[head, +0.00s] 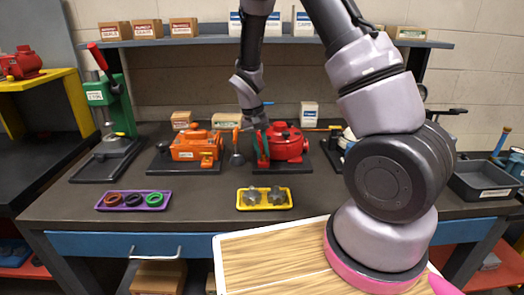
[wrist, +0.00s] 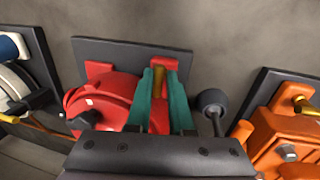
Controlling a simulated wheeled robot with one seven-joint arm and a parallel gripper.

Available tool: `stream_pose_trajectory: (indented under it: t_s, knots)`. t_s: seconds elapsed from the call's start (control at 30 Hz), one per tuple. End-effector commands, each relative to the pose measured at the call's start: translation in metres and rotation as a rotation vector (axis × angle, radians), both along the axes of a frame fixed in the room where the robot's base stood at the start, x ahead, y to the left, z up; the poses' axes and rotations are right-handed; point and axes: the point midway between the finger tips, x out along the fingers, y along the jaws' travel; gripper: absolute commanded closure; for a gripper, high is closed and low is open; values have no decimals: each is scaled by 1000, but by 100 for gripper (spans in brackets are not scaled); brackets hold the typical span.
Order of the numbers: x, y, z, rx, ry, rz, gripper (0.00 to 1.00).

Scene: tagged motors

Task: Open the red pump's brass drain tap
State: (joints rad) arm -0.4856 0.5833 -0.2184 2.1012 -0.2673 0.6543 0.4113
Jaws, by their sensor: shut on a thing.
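The red pump (head: 287,143) stands on a dark base plate at the back middle of the bench. It fills the middle of the wrist view (wrist: 104,96), partly covered by my gripper. The brass drain tap (wrist: 157,79) shows as a narrow yellow-brown piece between my two teal fingers. My gripper (wrist: 162,82) is shut on it, with one finger on each side. In the head view my gripper (head: 262,146) is at the pump's left side, and the tap itself is too hidden to make out. The tap's turn angle is hard to tell.
A yellow tray (head: 264,206) and a purple tray (head: 133,208) lie in front. A green press (head: 115,110) stands far left.

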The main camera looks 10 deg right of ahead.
Motion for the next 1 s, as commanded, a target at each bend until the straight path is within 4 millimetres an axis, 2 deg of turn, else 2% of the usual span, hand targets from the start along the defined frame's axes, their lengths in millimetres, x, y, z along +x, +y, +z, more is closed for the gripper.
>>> stream_pose_trajectory:
  t_s: [0.47, 0.5, 0.53, 0.87, 1.0]
  knots:
    - [1, 0, 1, 1, -2, 17, 100]
    - [1, 0, 1, 1, -2, 17, 76]
    - [1, 0, 0, 1, -2, 17, 70]
    - [0, 0, 2, 1, -1, 15, 70]
    - [2, 3, 15, 1, -3, 17, 70]
